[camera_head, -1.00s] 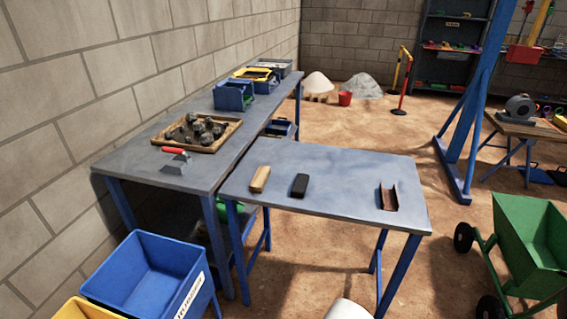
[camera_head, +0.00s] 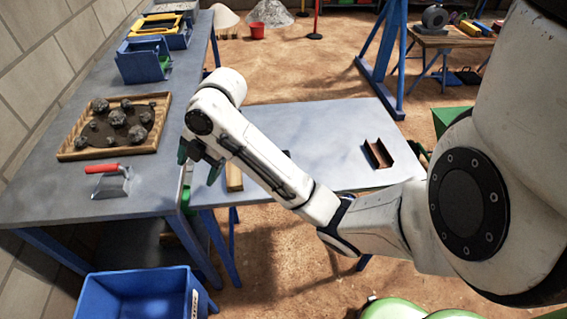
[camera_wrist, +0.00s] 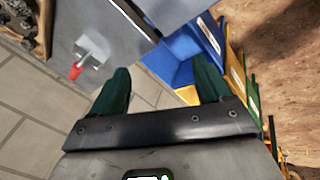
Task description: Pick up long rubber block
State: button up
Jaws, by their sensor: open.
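The black block, which looks like the rubber block, lies on the small grey table (camera_head: 330,125) and is almost hidden behind my arm. Only a dark sliver (camera_head: 287,153) shows past it in the head view. A tan wooden-looking block (camera_head: 234,178) lies to its left, partly covered by my arm. My gripper (camera_head: 199,166) hangs over the left edge of the small table, left of the tan block. Its green fingers are apart and empty. In the wrist view the open fingers (camera_wrist: 160,75) show no block between them.
A brown channel piece (camera_head: 378,154) lies at the small table's right. A trowel (camera_head: 112,182) and a wooden tray (camera_head: 68,154) of rocks are on the long table at left. A blue bin (camera_head: 138,292) stands on the floor in front; a yellow bin (camera_wrist: 236,75) shows beside it.

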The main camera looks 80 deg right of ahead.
jog(key=s+d+n+g+h+p, duration=0.15)
jog(key=s+d+n+g, duration=0.35)
jog(key=s+d, duration=1.05)
jog(key=shift+n, duration=0.8)
jog(key=f, duration=0.1)
jog(key=d+f+b, duration=0.1)
jog(key=f, duration=0.1)
jog(key=s+f, duration=0.1)
jog(key=shift+d+f, duration=0.15)
jog(key=shift+f, duration=0.2)
jog(key=shift+w+a+f, duration=0.1)
jog(key=shift+a+f, duration=0.1)
jog(key=shift+f, duration=1.35)
jog(key=shift+w+a+f, duration=0.1)
jog(key=shift+a+f, duration=0.05)
jog(key=shift+f, duration=1.35)
jog(key=shift+c, duration=0.4)
jog(key=c, duration=1.2)
jog(key=shift+r, duration=0.1)
